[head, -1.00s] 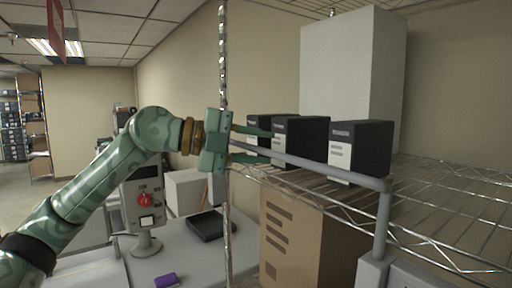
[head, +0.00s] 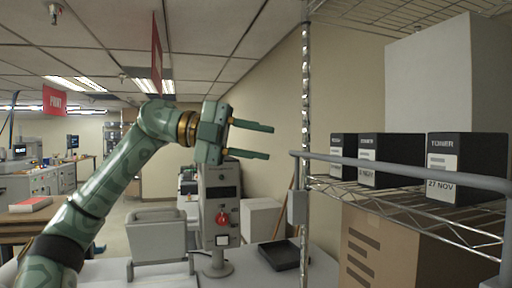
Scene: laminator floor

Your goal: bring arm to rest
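My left arm comes in from the lower left and reaches up in front of the room. Its gripper (head: 268,139) is open, with two parallel green fingers pointing right and nothing between them. It is in the air left of the wire shelf (head: 420,208), apart from the black and white toner boxes (head: 465,168) on it. My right gripper is not in view.
A metal shelf post (head: 305,130) and a grey rail (head: 400,168) stand right of the gripper. Below are a control box with a red button (head: 222,217), a black tray (head: 279,256) and a white box (head: 262,219). A cardboard box (head: 378,250) sits under the shelf.

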